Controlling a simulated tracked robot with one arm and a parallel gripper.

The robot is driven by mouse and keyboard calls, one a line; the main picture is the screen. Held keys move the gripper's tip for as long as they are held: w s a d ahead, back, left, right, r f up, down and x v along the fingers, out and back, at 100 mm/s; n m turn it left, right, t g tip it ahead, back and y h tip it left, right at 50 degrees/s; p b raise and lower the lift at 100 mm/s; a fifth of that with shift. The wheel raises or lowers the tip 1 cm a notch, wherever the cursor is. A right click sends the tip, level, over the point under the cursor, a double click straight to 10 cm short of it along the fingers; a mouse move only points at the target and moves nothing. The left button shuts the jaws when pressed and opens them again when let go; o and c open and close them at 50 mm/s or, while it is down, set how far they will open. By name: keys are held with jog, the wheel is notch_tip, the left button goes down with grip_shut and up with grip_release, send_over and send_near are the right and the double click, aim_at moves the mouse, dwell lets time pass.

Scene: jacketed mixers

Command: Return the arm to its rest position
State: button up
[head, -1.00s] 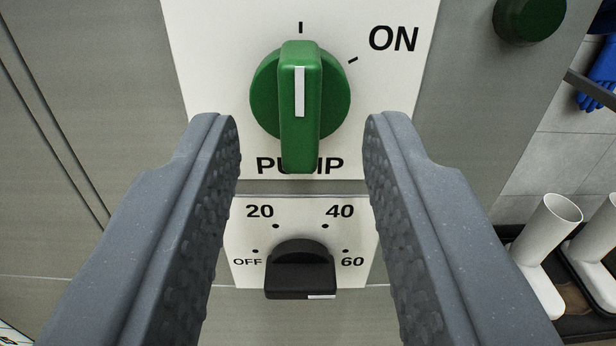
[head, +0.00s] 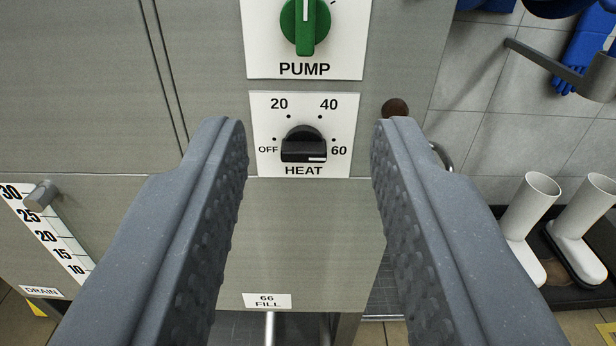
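My gripper (head: 308,125) is open and empty, its two grey padded fingers wide apart in front of a grey panel (head: 310,240). Between and beyond the fingertips is a black HEAT knob (head: 304,146) on a white plate marked OFF, 20, 40 and 60. The white mark on the knob is at its lower right, near the 60 side. Above it is the green PUMP knob (head: 305,28), its white line pointing straight up; its top is cut off by the frame. The fingers touch neither knob.
A level scale (head: 50,240) with a grey slider (head: 41,195) is at left, above a DRAIN label (head: 40,291). A 66 FILL label (head: 266,301) is low on the panel. At right are white boots (head: 530,220) on a black tray, a blue glove (head: 580,60) and a metal bracket (head: 560,68).

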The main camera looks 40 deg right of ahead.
dwell(0.3)
jog(key=w+a+r+m+y, duration=0.1)
jog(key=w+a+r+y, duration=0.2)
jog(key=w+r, duration=0.4)
jog(key=w+a+r+y, duration=0.3)
jog(key=w+r, duration=0.2)
jog(key=r, duration=0.4)
notch_tip(320, 180, up, 22)
jog(key=n+t+y, duration=0.2)
jog(key=y, duration=0.4)
jog(key=s+d+r+n+y, duration=0.1)
jog(key=s+d+r+n, duration=0.15)
jog(key=s+r, duration=0.45)
jog(key=s+d+r+n+y, duration=0.1)
jog(key=s+d+r+n, duration=0.15)
jog(key=r, duration=0.85)
jog(key=s+d+r+h, duration=0.1)
jog(key=s+d+r, duration=0.3)
jog(key=s, duration=0.4)
jog(key=s+d+r+n+g+h, duration=0.1)
jog(key=s+d+r+h, duration=0.1)
jog(key=s+d+r, duration=0.3)
jog(key=v, duration=0.3)
